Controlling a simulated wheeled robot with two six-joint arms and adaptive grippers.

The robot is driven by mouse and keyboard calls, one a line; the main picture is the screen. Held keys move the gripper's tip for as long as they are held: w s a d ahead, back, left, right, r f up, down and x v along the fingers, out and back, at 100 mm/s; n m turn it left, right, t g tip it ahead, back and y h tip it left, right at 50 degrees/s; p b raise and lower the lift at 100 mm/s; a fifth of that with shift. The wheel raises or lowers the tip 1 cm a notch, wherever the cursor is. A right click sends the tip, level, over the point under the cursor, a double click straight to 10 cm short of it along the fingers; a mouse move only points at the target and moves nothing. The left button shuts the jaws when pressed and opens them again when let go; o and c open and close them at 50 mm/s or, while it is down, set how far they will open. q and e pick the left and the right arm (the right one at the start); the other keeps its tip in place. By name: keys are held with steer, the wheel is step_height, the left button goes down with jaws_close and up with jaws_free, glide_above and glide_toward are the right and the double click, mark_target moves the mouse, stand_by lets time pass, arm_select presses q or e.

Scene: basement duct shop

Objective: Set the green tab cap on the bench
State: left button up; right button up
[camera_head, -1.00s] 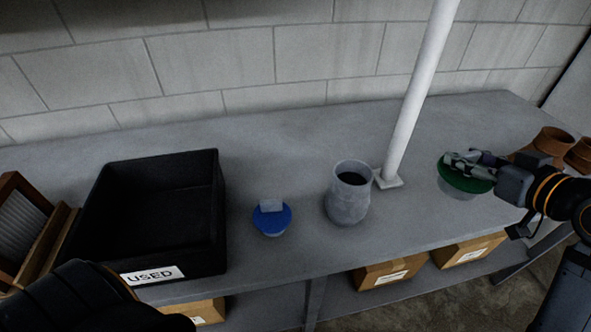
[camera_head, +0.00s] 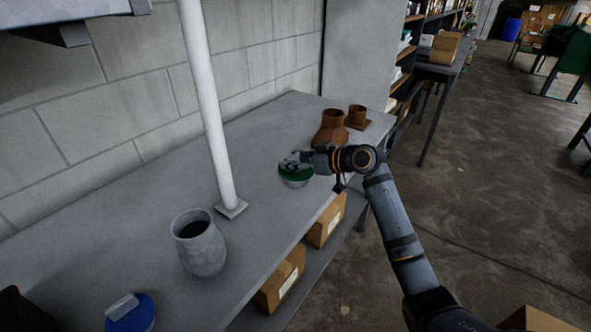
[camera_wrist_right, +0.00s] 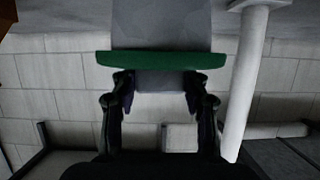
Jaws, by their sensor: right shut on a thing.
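The green tab cap (camera_head: 296,175) is a round green disc with a grey lower part, at the bench's right part in the head view. In the right wrist view the cap's green rim (camera_wrist_right: 160,60) shows edge-on, with the grey tab (camera_wrist_right: 160,80) between the fingertips (camera_wrist_right: 160,90). The cap is over or on the grey bench (camera_head: 165,290); I cannot tell whether its underside touches. My left gripper is not in view.
A white pole (camera_head: 212,110) stands left of the cap. A grey jar (camera_head: 199,245) and a blue tab cap (camera_head: 130,313) are nearer. Cardboard boxes (camera_head: 281,278) sit on the lower shelf. Bare bench lies between pole and cap.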

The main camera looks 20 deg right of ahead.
mark_target(297, 171)
steer(key=shift+w+d+f, duration=0.25)
steer(key=shift+w+f, duration=0.15)
steer(key=shift+f, duration=0.1)
steer(key=shift+w+d+f, duration=0.25)
steer(key=shift+w+f, duration=0.1)
steer(key=shift+f, duration=0.15)
step_height(297, 171, down, 3)
steer(key=shift+r+p, duration=0.2)
steer(key=shift+p, duration=0.3)
steer(key=shift+f, duration=0.25)
steer(key=shift+f, duration=0.1)
steer(key=o, duration=1.2)
